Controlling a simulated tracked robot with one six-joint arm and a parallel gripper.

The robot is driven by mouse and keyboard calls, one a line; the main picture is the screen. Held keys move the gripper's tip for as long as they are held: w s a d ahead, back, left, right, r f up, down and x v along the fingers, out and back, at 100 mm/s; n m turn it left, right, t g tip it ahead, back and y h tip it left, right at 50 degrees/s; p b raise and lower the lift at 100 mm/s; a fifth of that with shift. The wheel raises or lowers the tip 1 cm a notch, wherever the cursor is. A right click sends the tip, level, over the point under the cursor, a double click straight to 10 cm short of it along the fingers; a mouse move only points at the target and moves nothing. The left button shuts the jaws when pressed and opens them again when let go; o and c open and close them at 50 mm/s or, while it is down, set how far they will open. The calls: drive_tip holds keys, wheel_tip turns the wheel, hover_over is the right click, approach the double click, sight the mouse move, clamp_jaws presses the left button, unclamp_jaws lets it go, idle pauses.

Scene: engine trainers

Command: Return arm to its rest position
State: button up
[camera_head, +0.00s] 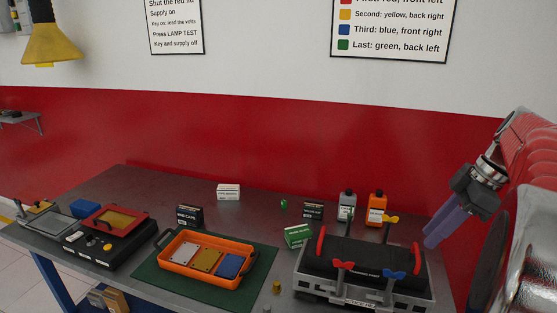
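My gripper (433,238) hangs at the right side of the view, above and to the right of the bench. It has a dark grey body and purple fingers that point down and left. The fingers overlap from this angle, so I cannot tell how far apart they are. No object shows at their tips. My arm, with its red and silver links, fills the right edge.
On the bench (115,187), an orange tray (178,268) holds white, yellow and blue plates on a green mat (258,270). A black unit with a red frame (115,218) stands left. Small boxes and bottles (376,209) stand at the back. A yellow lamp (50,42) hangs upper left.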

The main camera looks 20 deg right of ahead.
wheel_tip(320, 180, down, 5)
drive_tip(key=s+m+h, duration=0.1)
drive_tip(key=m+h, duration=0.1)
drive_tip(key=m, duration=0.7)
drive_tip(key=a+f+m+h, duration=0.2)
drive_tip(key=a+m, duration=0.3)
drive_tip(key=a, duration=0.4)
drive_tip(key=s+a+n+t, duration=0.1)
drive_tip(key=s+a+n, duration=0.1)
drive_tip(key=a, duration=0.9)
drive_tip(key=s+a+f+n+t, duration=0.1)
drive_tip(key=s+a, duration=0.1)
drive_tip(key=a, duration=0.9)
drive_tip(key=shift+s+a+n+t, duration=0.3)
drive_tip(key=shift+a+n+t, duration=0.1)
